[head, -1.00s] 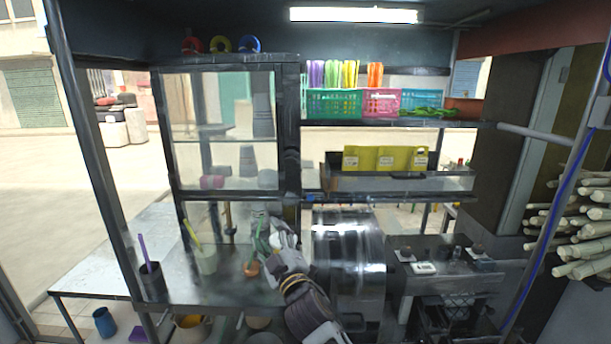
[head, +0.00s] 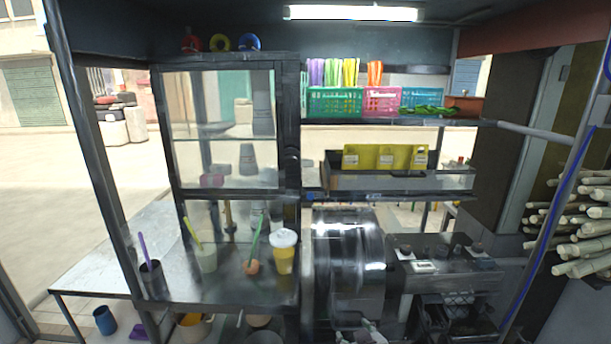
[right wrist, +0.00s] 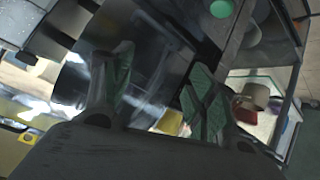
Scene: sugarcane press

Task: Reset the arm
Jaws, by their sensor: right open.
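My right gripper (right wrist: 156,95) is open in the right wrist view, with two green-padded fingers spread apart and nothing clearly between them. In the head view, a part of what looks like my right arm or gripper shows at the bottom edge, below the metal drum; its fingers cannot be made out there. A yellow cup with a white lid (head: 284,252) stands upright on the metal counter (head: 225,285), apart from my gripper. My left gripper is not in view.
A shiny metal press drum (head: 348,250) stands right of the cup. A control panel (head: 440,268) is further right. A purple-strawed dark cup (head: 152,280) and a pale cup (head: 206,258) stand on the counter. Sugarcane stalks (head: 580,225) are stacked at the far right.

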